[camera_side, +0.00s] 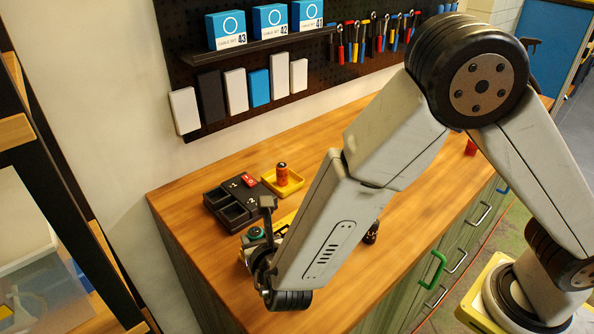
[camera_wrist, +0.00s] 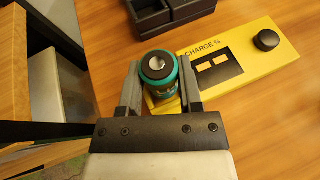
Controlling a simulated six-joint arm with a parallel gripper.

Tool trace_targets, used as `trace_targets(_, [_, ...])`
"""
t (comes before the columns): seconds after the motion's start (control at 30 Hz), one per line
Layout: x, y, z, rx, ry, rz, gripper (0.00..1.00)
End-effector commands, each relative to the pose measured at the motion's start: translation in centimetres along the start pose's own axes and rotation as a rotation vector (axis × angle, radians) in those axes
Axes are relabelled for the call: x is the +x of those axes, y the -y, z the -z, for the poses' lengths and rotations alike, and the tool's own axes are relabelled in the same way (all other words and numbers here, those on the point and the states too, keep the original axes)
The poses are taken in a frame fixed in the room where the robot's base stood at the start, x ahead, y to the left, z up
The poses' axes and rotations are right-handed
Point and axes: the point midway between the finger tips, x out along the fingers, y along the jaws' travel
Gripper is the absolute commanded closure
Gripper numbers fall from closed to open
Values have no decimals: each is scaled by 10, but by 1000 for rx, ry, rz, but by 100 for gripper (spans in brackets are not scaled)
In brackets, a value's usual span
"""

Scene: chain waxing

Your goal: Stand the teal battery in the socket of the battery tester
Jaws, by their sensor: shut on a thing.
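My gripper (camera_wrist: 160,82) is shut on the teal battery (camera_wrist: 159,69), with one finger on each side of it. The battery is upright, its dark top and silver cap facing the wrist camera. The yellow battery tester (camera_wrist: 228,60) lies just right of it, with a "CHARGE %" label, a small display and a black knob. Yellow tester parts show beside and below the battery; its bottom and the socket are hidden, so I cannot tell whether it is seated. In the side view the battery's teal top (camera_side: 255,233) shows at my gripper, and my arm hides most of the tester.
A black compartment tray (camera_side: 228,208) stands on the wooden bench behind the tester, with a red item at its far end. A yellow tray (camera_side: 291,187) beside it holds an upright orange-red battery (camera_side: 282,172). A small dark object (camera_side: 371,232) stands right of my arm.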

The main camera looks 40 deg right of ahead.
Motion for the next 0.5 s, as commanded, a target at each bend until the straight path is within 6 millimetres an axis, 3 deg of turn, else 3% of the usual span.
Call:
trace_targets(0.2, [6,0,14,0,1,0,100])
trace_targets(0.5, [6,0,14,1,1,-1,100])
